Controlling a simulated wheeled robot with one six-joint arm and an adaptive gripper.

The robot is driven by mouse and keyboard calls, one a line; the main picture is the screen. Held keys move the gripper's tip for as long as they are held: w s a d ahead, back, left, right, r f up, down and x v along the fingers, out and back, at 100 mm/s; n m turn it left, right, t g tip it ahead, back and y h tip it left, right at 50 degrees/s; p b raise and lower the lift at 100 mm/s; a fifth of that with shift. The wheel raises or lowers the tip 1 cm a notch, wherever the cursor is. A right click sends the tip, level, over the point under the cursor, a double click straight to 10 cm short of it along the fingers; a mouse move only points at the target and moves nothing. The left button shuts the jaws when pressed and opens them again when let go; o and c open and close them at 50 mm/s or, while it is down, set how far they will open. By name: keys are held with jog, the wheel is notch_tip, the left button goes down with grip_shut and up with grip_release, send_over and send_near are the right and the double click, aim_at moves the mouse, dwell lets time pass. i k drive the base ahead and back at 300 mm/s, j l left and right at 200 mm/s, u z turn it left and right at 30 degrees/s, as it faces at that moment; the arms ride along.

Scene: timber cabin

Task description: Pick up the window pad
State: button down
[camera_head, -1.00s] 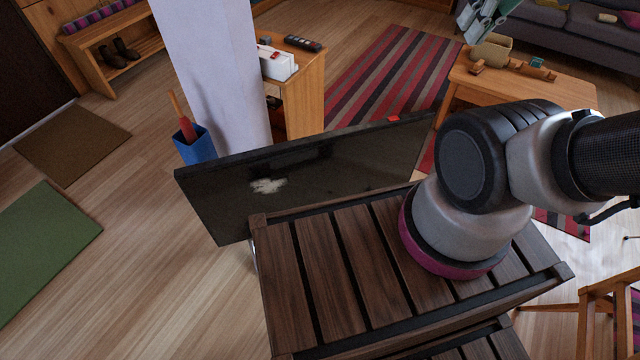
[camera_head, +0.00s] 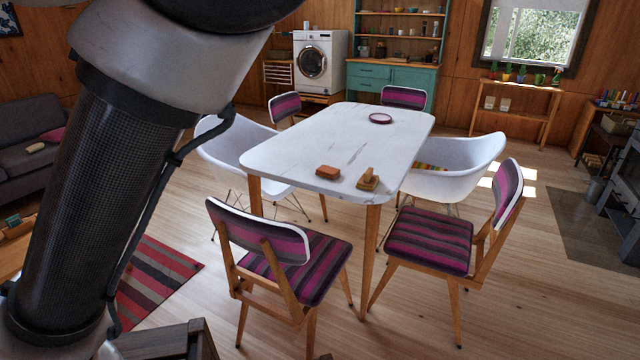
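Two small things lie on the near end of the white marbled table (camera_head: 330,140). One is an orange-brown block (camera_head: 328,172). The other is a yellowish-brown piece with an upright grip (camera_head: 368,180), just right of the block. I cannot tell for sure which of them, if either, is the window pad. My arm fills the left side of the view, and my gripper is out of the frame.
Striped chairs (camera_head: 430,240) and white shell chairs (camera_head: 455,165) surround the table. A purple-rimmed plate (camera_head: 380,118) lies at its far end. A grey sofa (camera_head: 30,145) stands left. The floor at the front right is clear.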

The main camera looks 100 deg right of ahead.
aim_at(368, 181)
jog(key=k+z, duration=0.2)
jog(key=z, duration=2.3)
jog(key=j+z, duration=0.15)
jog(key=z, duration=0.35)
jog(key=j+z, duration=0.1)
jog(key=z, duration=0.85)
jog(key=j+u, duration=0.1)
jog(key=u, duration=1.85)
jog(key=l+u, duration=0.15)
jog(key=u, duration=0.25)
jog(key=l+u, duration=0.15)
jog(key=u, duration=0.25)
jog(key=k+l+u, duration=0.1)
jog(key=u, duration=0.35)
jog(key=k+u, duration=0.1)
jog(key=u, duration=0.3)
jog(key=k+l+u, duration=0.1)
jog(key=u, duration=0.3)
jog(key=k+l+u, duration=0.1)
jog(key=k+z, duration=0.3)
jog(key=z, duration=0.15)
jog(key=k+z, duration=0.3)
jog(key=z, duration=0.6)
jog(key=j+z, duration=0.1)
jog(key=z, duration=0.75)
jog(key=j+z, duration=0.15)
jog(key=z, duration=0.7)
